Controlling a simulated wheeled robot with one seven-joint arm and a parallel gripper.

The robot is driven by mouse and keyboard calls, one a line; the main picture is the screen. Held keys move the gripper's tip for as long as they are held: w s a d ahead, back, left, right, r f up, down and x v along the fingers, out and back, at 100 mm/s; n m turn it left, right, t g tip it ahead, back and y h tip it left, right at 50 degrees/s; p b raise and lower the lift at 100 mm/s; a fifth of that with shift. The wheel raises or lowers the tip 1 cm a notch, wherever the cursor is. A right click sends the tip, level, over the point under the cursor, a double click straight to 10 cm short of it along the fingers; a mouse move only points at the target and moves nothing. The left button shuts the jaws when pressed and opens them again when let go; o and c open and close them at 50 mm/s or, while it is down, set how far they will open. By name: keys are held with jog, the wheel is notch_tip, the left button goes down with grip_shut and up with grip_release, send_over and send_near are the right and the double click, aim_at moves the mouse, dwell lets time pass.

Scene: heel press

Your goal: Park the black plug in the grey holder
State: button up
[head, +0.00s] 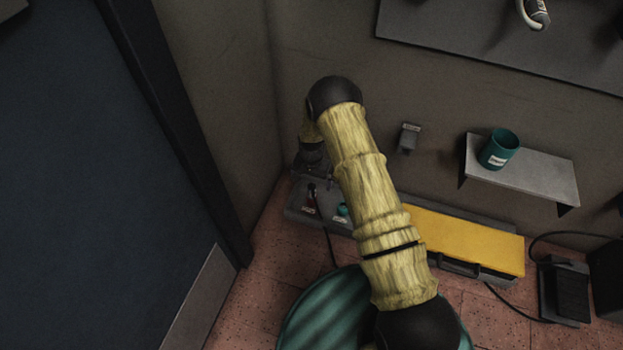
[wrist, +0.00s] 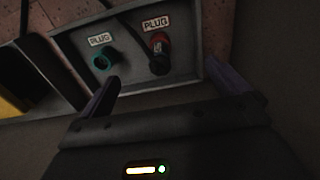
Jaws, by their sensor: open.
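The black plug (wrist: 159,63) sits upright at a red-ringed socket under a "PLUG" label in the wrist view. It also shows small and dark at the left of the low grey panel in the head view (head: 311,196), with a dark cable running down. My gripper (wrist: 163,74) is open and empty, its fingers on either side of the plug's line and apart from it. In the head view it is mostly hidden behind my arm. A small grey bracket with a label, likely the grey holder (head: 408,138), is on the wall right of my arm; nothing shows in it.
A teal socket (wrist: 105,58) with its own "PLUG" label is beside the black plug on the grey panel (wrist: 128,88). A yellow-topped box (head: 465,240) stands to the right. A wall shelf (head: 545,178) carries a teal cup (head: 499,149). A black pedal (head: 565,290) is on the floor.

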aim_at(312, 186)
jog(key=shift+f+b, duration=1.35)
jog(key=shift+f, duration=1.35)
grip_shut()
jog(key=shift+r, duration=0.2)
jog(key=shift+r+p, duration=2.15)
jog(key=shift+r, duration=0.25)
